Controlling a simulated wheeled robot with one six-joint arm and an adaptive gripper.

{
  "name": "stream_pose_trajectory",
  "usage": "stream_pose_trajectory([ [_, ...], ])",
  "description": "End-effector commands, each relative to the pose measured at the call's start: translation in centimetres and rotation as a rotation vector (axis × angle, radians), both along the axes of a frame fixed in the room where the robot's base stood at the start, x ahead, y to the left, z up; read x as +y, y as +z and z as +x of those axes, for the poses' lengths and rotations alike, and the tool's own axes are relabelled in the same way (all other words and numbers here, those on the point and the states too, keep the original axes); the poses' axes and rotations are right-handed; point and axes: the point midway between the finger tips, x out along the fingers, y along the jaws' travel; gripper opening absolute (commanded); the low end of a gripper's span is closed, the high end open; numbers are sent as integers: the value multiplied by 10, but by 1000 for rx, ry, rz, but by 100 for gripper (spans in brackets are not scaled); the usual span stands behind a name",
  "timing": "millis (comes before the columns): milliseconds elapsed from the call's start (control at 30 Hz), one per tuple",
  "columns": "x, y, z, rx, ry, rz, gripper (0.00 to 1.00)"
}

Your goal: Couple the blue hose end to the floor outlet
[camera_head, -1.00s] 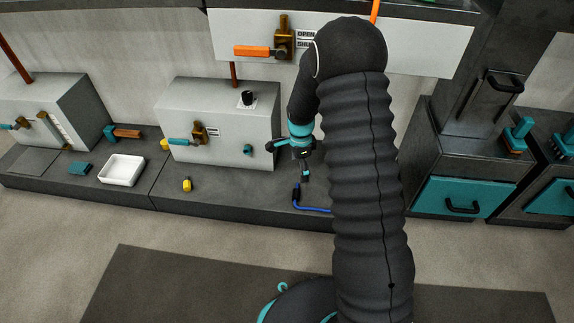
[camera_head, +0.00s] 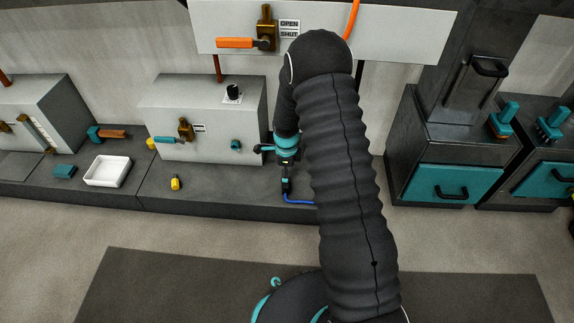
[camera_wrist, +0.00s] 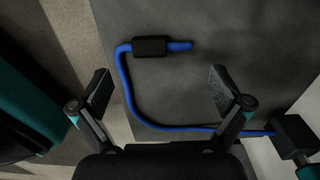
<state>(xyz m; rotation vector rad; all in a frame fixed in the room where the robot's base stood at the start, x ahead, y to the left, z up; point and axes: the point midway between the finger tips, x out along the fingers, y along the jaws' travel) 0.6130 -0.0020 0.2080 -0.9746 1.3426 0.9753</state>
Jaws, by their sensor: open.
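The blue hose (camera_wrist: 128,92) lies curved on the dark grey plinth in the wrist view. Its end has a black collar (camera_wrist: 150,47) and a short bare blue tip (camera_wrist: 181,45) pointing right. In the head view, part of the blue hose (camera_head: 300,201) shows beside my gripper (camera_head: 286,188), which is low over the plinth. In the wrist view, my gripper (camera_wrist: 160,92) is open and empty, with its fingers wide apart. The collar is beyond the fingertips, near the middle between them, and untouched. I cannot identify the floor outlet for certain.
A dark block (camera_wrist: 292,137) stands at the hose's other end. A grey box (camera_head: 205,120) with a teal fitting (camera_head: 235,144) stands left of my gripper. A yellow piece (camera_head: 176,183) and white tray (camera_head: 108,171) are farther left. My arm hides the plinth's right part.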

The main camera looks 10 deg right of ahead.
Motion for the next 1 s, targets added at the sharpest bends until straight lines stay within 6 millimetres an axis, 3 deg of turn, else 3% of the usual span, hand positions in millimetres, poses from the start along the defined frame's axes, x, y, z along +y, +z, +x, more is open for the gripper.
stream_pose_trajectory([
  [100, 0, -21, 0, 2, 0, 0, 100],
  [300, 0, -42, 0, 0, 0, 0, 100],
  [733, 0, -51, 0, -1, 0, 0, 100],
  [767, 0, -51, 0, -1, 0, 0, 98],
  [1000, 0, -51, 0, -1, 0, 0, 38],
])
